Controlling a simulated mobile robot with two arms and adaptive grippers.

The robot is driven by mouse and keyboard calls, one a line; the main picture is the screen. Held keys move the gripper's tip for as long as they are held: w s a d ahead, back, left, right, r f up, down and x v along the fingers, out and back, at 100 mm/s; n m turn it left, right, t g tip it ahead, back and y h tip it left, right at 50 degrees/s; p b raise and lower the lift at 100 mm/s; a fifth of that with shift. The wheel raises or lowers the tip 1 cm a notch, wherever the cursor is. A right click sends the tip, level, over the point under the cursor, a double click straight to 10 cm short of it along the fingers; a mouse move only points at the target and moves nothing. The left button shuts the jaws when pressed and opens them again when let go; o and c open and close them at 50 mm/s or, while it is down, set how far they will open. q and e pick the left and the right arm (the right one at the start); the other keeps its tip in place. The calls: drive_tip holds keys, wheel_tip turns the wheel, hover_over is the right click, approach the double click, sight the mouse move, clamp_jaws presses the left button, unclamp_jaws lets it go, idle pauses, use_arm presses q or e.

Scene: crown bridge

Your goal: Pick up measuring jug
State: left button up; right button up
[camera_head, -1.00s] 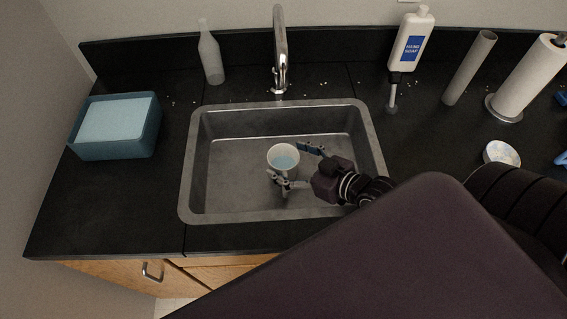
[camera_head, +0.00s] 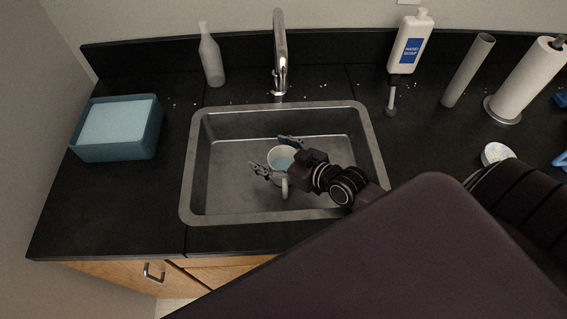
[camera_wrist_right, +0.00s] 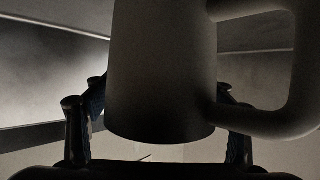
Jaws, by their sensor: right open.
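The measuring jug (camera_head: 281,160) is a white cup with pale blue inside, upright in the sink. Its handle points toward the front of the sink. In the right wrist view the jug (camera_wrist_right: 160,75) is large and dark, with its handle (camera_wrist_right: 275,70) on the right. My right gripper (camera_head: 274,155) is open, with one finger on the far side of the jug and the other on its near left side. In the wrist view the fingers stand to the left and right of the jug; I cannot tell whether they touch it. My left gripper is not in view.
The steel sink (camera_head: 225,210) has raised walls around the jug. A faucet (camera_head: 280,50) stands behind it. A soap bottle (camera_head: 410,45), a grey tube (camera_head: 468,70) and a paper towel roll (camera_head: 527,80) stand at the right. A blue tub (camera_head: 118,148) and a clear bottle (camera_head: 210,55) are at the left.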

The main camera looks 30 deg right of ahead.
drive_tip(key=c, duration=1.7)
drive_tip(key=shift+c, duration=0.8)
drive_tip(key=shift+w+r, duration=0.1)
drive_tip(key=shift+r, duration=0.05)
